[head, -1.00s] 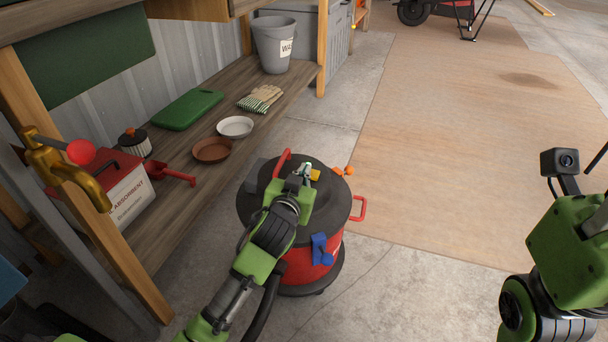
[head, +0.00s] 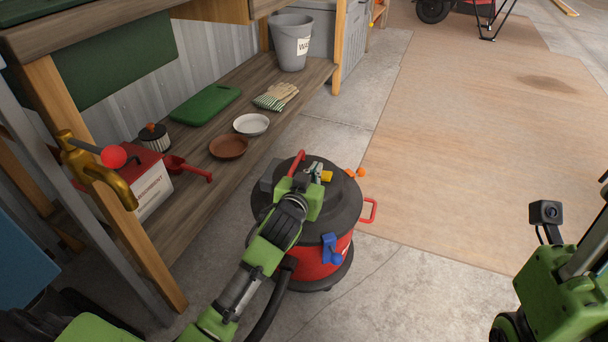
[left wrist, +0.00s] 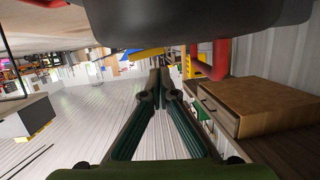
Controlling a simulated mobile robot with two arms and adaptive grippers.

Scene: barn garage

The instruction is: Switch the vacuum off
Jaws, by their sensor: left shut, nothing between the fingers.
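The vacuum (head: 342,208) is a round drum with a dark lid and a red body, standing on the concrete floor. Its lid carries a red handle (head: 298,163), a small yellow part (head: 327,176) and an orange piece (head: 358,172) at the edge. My left gripper (head: 316,172) is over the lid, close beside the yellow part; I cannot tell if they touch. In the left wrist view its fingers (left wrist: 158,82) are together and empty, with the yellow part (left wrist: 148,53) just past the tips. Which part is the switch is unclear. My right gripper is outside the picture.
A brass tap (head: 95,172) is nearer. The floor right of the vacuum is clear.

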